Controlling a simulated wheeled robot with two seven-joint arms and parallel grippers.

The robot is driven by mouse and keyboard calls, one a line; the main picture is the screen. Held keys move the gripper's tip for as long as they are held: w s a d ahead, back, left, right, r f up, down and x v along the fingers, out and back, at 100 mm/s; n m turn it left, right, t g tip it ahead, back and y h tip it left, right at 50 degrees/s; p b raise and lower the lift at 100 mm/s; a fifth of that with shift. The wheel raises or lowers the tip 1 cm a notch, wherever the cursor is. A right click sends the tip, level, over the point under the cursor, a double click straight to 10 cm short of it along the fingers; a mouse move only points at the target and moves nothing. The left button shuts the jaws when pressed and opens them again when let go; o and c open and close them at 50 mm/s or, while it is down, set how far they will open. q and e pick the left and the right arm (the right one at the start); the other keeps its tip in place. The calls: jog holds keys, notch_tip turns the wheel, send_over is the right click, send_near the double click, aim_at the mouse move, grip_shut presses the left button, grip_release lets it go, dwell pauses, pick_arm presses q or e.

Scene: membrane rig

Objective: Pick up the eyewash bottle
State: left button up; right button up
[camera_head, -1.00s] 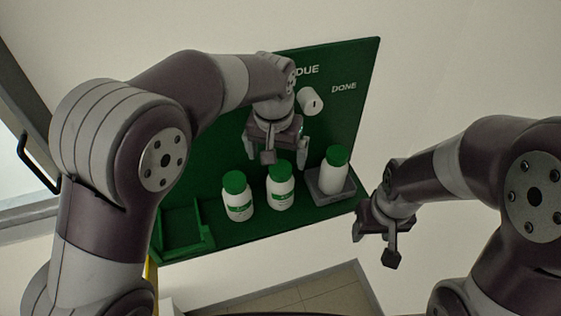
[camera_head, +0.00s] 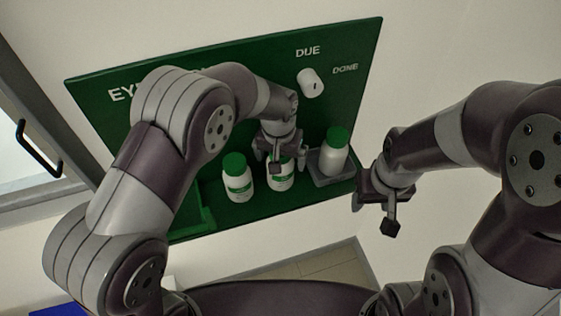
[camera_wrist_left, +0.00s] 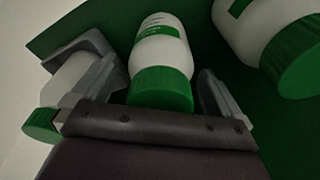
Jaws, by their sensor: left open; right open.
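Three white bottles with green caps stand on the green shelf: a left bottle (camera_head: 238,184), a middle bottle (camera_head: 281,180) and a right bottle (camera_head: 334,155) in a grey holder (camera_head: 325,178). My left gripper (camera_head: 276,152) is open at the middle bottle and hides part of it. In the left wrist view the middle bottle (camera_wrist_left: 160,52) with its cap lies between the open fingers (camera_wrist_left: 160,95), with gaps visible beside the cap. The left bottle shows at upper right (camera_wrist_left: 265,35). My right gripper (camera_head: 376,207) is open and empty, right of the shelf.
The green board (camera_head: 345,100) behind the shelf carries the words DUE and DONE and a white knob (camera_head: 311,82). A green open tray (camera_head: 197,213) sits at the shelf's left end, partly hidden by my left arm. A door handle (camera_head: 38,150) is at far left.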

pick_arm(q)
jog(key=shift+s, duration=0.1)
jog(key=c, duration=1.3)
jog(key=shift+c, duration=0.2)
